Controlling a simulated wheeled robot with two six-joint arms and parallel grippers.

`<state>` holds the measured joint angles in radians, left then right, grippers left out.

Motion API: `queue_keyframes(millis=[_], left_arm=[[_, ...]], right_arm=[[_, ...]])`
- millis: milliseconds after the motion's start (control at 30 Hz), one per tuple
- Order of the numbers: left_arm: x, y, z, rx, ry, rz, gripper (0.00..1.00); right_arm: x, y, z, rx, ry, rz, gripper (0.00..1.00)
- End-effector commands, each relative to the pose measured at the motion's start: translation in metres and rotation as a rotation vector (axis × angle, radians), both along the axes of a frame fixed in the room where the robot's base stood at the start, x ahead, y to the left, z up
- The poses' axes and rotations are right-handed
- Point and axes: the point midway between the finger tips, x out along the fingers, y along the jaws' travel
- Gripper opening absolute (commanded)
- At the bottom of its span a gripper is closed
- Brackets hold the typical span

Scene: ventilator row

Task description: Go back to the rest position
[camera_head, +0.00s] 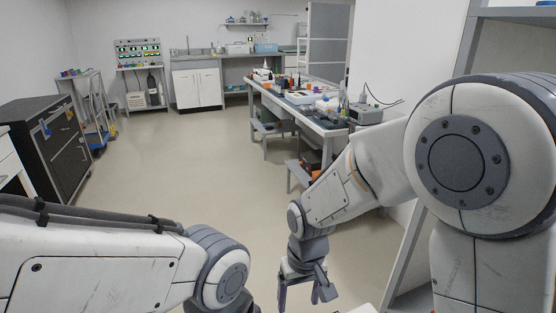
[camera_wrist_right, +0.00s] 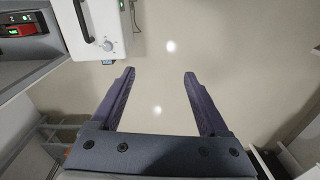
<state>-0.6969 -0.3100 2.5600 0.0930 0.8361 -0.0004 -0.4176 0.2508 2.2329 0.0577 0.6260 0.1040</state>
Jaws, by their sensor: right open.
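My right gripper (camera_head: 304,295) hangs downward at the bottom middle of the head view, over the floor. In the right wrist view its two dark fingers (camera_wrist_right: 158,80) are spread apart with only bare floor showing between them, so it is open and empty. My left arm comes in from the lower left of the head view, and its gripper is out of the frame.
A workbench (camera_head: 320,115) with tools and small items stands ahead to the right. A dark cabinet (camera_head: 55,150) is at the left. A white device with a dial (camera_wrist_right: 90,28) shows in the wrist view. The floor (camera_head: 180,165) in the middle is clear.

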Motion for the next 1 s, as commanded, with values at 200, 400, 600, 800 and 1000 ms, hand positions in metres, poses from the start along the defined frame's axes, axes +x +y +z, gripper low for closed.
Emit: queue_keyframes(millis=[200, 400, 600, 800, 1000], left_arm=[[0.000, 0.000, 0.000, 0.000, 0.000, 0.000, 0.00], [0.000, 0.000, 0.000, 0.000, 0.000, 0.000, 0.00], [0.000, 0.000, 0.030, 0.000, 0.000, 0.000, 0.00], [0.000, 0.000, 0.074, 0.000, 0.000, 0.000, 0.00], [0.000, 0.000, 0.137, 0.000, 0.000, 0.000, 0.00]], right_arm=[[-0.084, 0.010, 0.049, 0.023, -0.011, 0.196, 0.79], [-0.138, 0.003, 0.065, 0.038, -0.012, 0.321, 0.79], [-0.159, -0.004, 0.099, 0.041, -0.008, 0.373, 0.79], [-0.159, -0.004, 0.142, 0.041, -0.007, 0.371, 0.79], [-0.158, -0.003, 0.206, 0.042, -0.008, 0.370, 0.79]])
